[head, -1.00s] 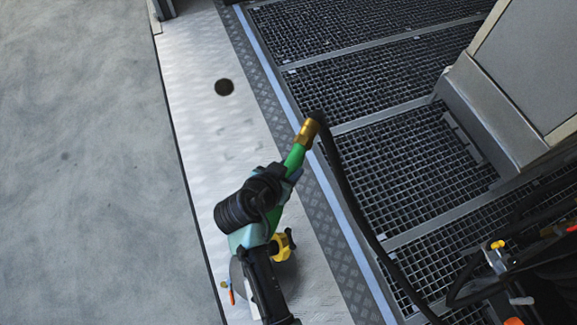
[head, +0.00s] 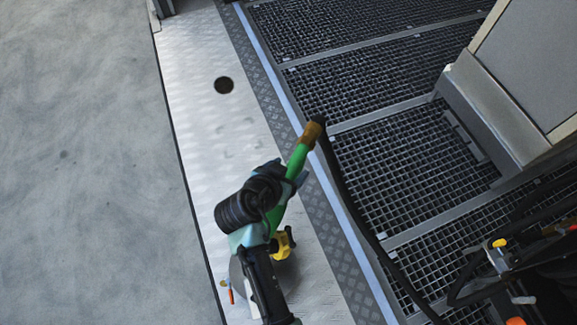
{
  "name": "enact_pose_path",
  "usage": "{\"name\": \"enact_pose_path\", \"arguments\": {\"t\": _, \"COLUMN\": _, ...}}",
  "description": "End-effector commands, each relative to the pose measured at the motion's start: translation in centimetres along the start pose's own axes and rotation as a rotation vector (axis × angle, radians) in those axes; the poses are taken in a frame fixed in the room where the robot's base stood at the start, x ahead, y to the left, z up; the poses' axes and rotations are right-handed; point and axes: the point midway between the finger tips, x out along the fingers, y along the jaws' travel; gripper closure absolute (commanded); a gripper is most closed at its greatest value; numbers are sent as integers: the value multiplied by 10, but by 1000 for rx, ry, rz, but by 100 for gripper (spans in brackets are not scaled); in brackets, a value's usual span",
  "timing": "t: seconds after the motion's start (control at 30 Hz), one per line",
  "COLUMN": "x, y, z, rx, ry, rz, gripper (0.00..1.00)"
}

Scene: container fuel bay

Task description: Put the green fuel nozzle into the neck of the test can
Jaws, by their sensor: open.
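The green fuel nozzle (head: 297,160) lies slantwise over the metal strip, its brass-coloured hose fitting (head: 311,136) at the upper end. The black hose leaves that fitting and runs down to the right. My gripper (head: 284,182) is at the middle of the nozzle and open; its fingers are dark and overlap the nozzle, so contact cannot be told. The nozzle's lower end is partly hidden by my arm. A rounded grey top (head: 238,278), perhaps the test can, shows behind my arm. A yellow part (head: 282,244) sits beside it; the neck cannot be made out.
A pale metal strip (head: 205,125) with a dark round hole (head: 224,85) runs beside grey concrete floor (head: 80,160). Black grating (head: 400,165) lies to the right. A grey cabinet (head: 530,60) stands at the right edge. Hoses and fittings crowd the lower right.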

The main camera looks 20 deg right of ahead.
Motion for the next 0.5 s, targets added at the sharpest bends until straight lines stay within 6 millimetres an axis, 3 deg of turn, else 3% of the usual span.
{"name": "enact_pose_path", "arguments": {"t": 0.17, "x": -12, "y": -1, "z": -1, "rx": 0, "ry": 2, "rz": -2, "gripper": 25}}
{"name": "enact_pose_path", "arguments": {"t": 0.5, "x": -85, "y": 0, "z": -3, "rx": 0, "ry": 3, "rz": -4, "gripper": 25}}
